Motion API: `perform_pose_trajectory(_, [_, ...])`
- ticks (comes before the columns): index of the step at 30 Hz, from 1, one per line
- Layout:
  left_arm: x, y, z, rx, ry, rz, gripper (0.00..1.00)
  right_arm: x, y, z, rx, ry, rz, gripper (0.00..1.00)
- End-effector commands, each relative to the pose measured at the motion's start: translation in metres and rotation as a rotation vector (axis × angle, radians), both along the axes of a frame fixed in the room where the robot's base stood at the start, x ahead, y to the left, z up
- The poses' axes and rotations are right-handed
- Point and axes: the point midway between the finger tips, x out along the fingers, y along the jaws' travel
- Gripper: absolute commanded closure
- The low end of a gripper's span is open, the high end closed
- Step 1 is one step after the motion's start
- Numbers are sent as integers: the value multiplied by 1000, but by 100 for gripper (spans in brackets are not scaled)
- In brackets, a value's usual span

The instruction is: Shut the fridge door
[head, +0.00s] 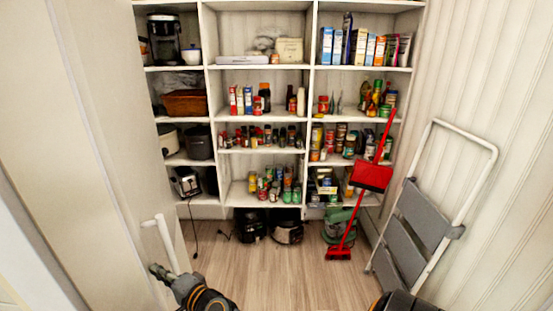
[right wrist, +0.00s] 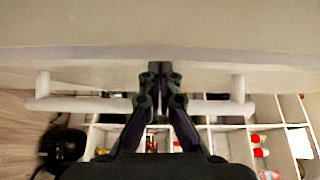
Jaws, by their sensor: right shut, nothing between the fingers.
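The fridge door (head: 125,170) is a tall pale beige panel filling the left of the head view. It stands open, and its white bar handle (head: 165,243) sticks out low on the side facing the shelves. In the right wrist view the door (right wrist: 160,25) fills the top, with the handle bar (right wrist: 75,104) running across below it. My right gripper (head: 157,272) is beside the handle, low in the head view. In the wrist view its closed, empty fingers (right wrist: 160,70) cross in front of the bar with tips near the door; contact is unclear. My left gripper is not seen.
White corner shelves (head: 309,105) packed with jars, boxes and cans stand at the back. A folding step stool (head: 425,215) leans on the right wall, beside a red broom and dustpan (head: 370,177). The wooden floor (head: 270,265) in the middle is clear.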

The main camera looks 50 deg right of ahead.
Motion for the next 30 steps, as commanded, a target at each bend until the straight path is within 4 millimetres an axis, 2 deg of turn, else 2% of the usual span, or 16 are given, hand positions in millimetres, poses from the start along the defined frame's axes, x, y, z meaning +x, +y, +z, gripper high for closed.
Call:
perform_pose_trajectory(21, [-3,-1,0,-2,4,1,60,-2,-1,-1,0,1,0,100])
perform_pose_trajectory(25, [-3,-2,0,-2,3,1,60,-20,-5,-2,0,3,0,100])
perform_pose_trajectory(30, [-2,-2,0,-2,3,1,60,-61,-14,-2,-1,4,1,100])
